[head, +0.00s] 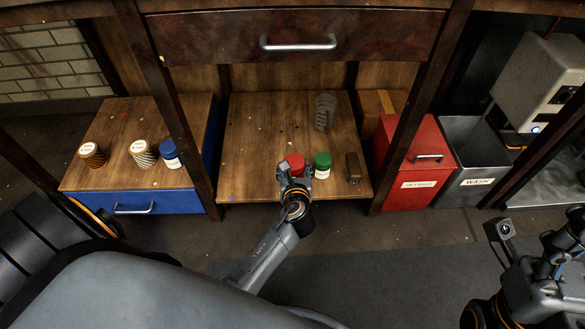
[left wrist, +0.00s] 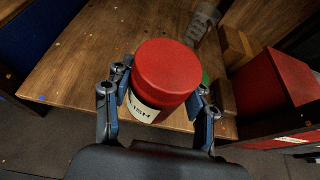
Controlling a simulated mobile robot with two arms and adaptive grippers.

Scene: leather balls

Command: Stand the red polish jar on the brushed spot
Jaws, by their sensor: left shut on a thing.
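The red polish jar (head: 294,161) is at the front of the middle wooden shelf. It also shows in the left wrist view (left wrist: 167,72), roughly upright, with a pale label partly in sight. My left gripper (head: 293,178) is shut on it, one finger on each side. I cannot tell whether its base touches the shelf. A grey streaked patch (head: 325,112), which looks like the brushed spot, is farther back on the shelf, right of the jar. It is empty. My right arm is at the lower right; its gripper (head: 570,225) does not show clearly.
A green-lidded jar (head: 322,164) stands close to the right of the red jar, and a dark brown brush-like block (head: 353,167) lies beyond it. A cardboard box (head: 381,108) and a red bin (head: 414,165) are to the right. The shelf's left half (head: 250,140) is clear.

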